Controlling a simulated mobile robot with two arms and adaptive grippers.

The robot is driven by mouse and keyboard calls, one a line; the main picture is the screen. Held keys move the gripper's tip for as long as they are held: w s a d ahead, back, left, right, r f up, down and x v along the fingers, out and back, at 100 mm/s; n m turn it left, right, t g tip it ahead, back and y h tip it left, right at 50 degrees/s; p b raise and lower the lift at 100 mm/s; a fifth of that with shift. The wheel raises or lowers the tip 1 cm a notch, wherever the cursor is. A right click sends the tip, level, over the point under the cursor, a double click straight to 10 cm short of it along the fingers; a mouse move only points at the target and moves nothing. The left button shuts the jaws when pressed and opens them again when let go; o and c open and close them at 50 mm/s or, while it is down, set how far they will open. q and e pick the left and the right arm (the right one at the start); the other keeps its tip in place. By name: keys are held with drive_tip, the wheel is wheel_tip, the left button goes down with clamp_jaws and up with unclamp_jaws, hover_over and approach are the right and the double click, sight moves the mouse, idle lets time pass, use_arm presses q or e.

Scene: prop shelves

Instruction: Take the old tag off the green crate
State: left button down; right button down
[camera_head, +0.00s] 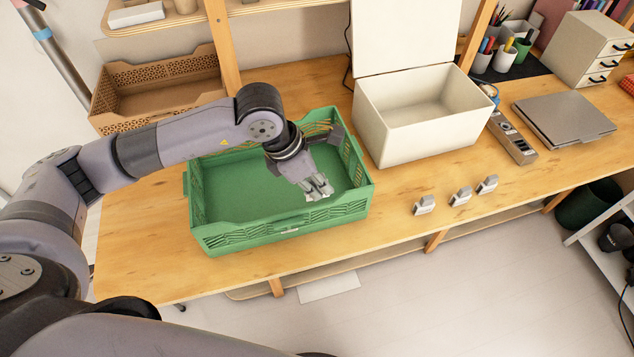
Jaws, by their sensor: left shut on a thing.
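The green crate (215,238) stands on the wooden table, open at the top and empty inside as far as I see. A small pale mark (289,231) shows on its front wall. My left gripper (318,190) points down over the crate's right part, near the front rim. It is shut on a small pale grey piece, which looks like the old tag; the fingers hide most of it. I cannot tell whether this piece still touches the crate. My right gripper is not in view.
A white box (408,141) with its lid up stands right of the crate. A brown crate (155,102) is behind at the left. The front table strip is mostly clear.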

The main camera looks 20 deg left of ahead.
use_arm(q)
drive_tip(key=shift+r+p, duration=0.45)
drive_tip(key=shift+r, duration=0.9)
